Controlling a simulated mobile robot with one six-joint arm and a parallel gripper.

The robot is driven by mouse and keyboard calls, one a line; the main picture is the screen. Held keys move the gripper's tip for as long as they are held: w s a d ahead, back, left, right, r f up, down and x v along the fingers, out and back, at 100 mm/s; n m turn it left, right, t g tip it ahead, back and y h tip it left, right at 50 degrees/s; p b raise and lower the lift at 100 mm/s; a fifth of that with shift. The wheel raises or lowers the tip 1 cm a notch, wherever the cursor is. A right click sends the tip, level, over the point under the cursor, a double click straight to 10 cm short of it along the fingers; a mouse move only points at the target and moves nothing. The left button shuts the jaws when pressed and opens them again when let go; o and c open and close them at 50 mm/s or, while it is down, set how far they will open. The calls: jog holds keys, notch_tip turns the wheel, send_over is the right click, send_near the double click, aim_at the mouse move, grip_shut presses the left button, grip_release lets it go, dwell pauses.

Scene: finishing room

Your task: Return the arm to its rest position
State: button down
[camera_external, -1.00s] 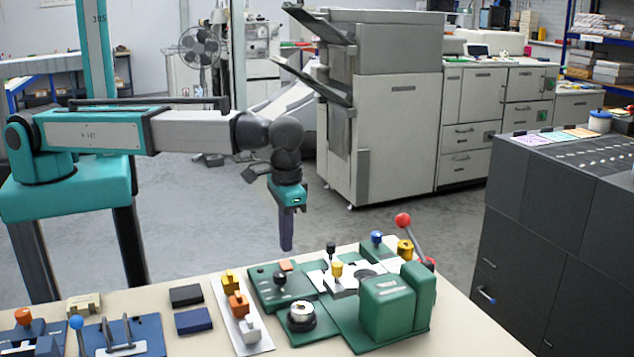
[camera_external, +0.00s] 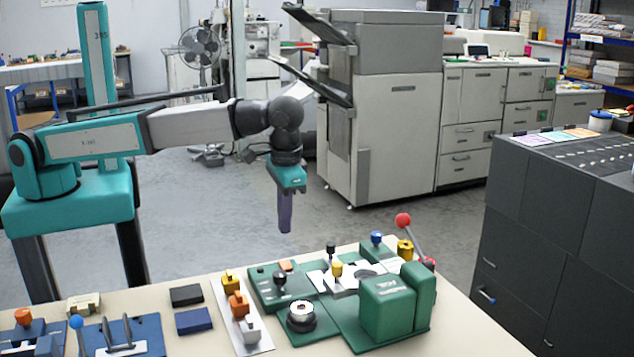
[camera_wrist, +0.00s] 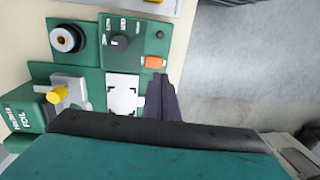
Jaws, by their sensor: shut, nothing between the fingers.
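My gripper (camera_external: 285,213) hangs pointing down from my outstretched arm, above and behind the far edge of the table. It is shut and empty, and clear of everything on the table. In the wrist view the dark closed fingers (camera_wrist: 163,98) show at the edge of the green machine (camera_wrist: 92,84). In the external view that green machine (camera_external: 352,328) stands on the table, lower than the gripper and nearer the camera.
The cream table (camera_external: 460,325) also bears a grey strip (camera_external: 252,342) with coloured blocks, two dark blocks and a blue fixture (camera_external: 150,333). A lever with a red knob (camera_external: 403,220) rises at the machine's right. Dark cabinets (camera_external: 560,220) stand at right.

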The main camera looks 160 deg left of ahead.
notch_tip(320, 180, up, 6)
jog(key=b, duration=0.1)
send_over(284, 261)
jog(key=w, duration=0.2)
jog(key=shift+f, duration=0.15)
jog(key=shift+f+b, duration=0.15)
jog(key=shift+b, duration=0.4)
jog(key=shift+s+f+p, duration=0.3)
jog(key=shift+f+p, duration=0.45)
jog(key=shift+f, duration=1.55)
jog(key=shift+s+f+p, duration=0.3)
jog(key=shift+f+p, duration=0.45)
jog(key=shift+f, duration=1.5)
jog(key=shift+s+f+p, duration=0.3)
jog(key=shift+f+p, duration=0.45)
jog(key=shift+f, duration=1.55)
jog(key=shift+f, duration=0.1)
